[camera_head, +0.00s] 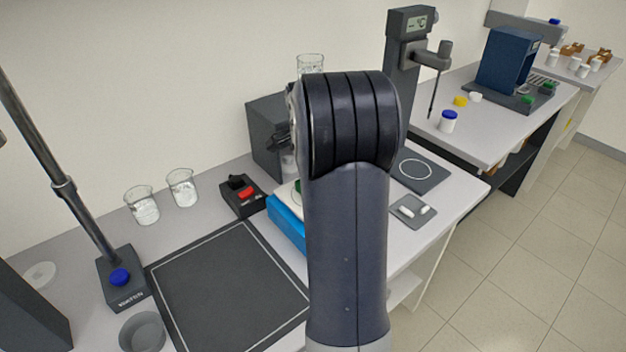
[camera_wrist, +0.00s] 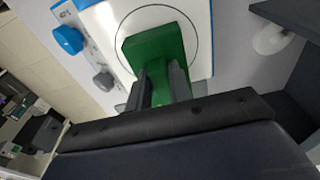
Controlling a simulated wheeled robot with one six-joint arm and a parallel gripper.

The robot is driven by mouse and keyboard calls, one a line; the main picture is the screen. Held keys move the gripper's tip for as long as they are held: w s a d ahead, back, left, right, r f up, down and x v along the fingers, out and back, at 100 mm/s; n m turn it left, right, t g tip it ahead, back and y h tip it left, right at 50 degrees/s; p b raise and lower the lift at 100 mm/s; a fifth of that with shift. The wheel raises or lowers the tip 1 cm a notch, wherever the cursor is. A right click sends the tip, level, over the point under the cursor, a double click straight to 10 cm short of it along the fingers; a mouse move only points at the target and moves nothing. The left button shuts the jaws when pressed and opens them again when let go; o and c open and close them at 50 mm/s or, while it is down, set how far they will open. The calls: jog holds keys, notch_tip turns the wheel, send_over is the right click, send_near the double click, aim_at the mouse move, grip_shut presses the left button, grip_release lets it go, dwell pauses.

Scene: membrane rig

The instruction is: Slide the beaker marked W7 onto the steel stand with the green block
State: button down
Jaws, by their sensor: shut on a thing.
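My gripper (camera_wrist: 160,88) is shut on the green block (camera_wrist: 160,48) in the wrist view. The block is over the circle on the white top of a blue-sided device (camera_wrist: 200,12); I cannot tell whether it touches that top. In the head view my arm hides most of this, leaving a sliver of green (camera_head: 297,186) beside it. One clear beaker (camera_head: 310,64) stands high on a dark grey box-shaped stand (camera_head: 264,128). Two more beakers (camera_head: 142,206) (camera_head: 182,188) stand at the back left. No W7 mark is readable, and I cannot identify a steel stand.
A dark framed mat (camera_head: 225,290) lies empty in front. A small black box with a red switch (camera_head: 243,195) stands near the blue device (camera_head: 286,222). A grey tray with white pieces (camera_head: 412,209) and a dark plate with a ring (camera_head: 417,170) lie at right.

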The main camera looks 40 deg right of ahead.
jog(key=shift+d, duration=0.9)
jog(key=shift+d+p, duration=0.1)
jog(key=shift+p, duration=0.25)
jog(key=shift+w+d+p, duration=0.1)
jog(key=shift+d+p, duration=0.5)
jog(key=shift+d, duration=0.95)
jog(key=shift+a, duration=0.15)
jog(key=shift+a+b, duration=0.35)
jog(key=shift+a, duration=1.3)
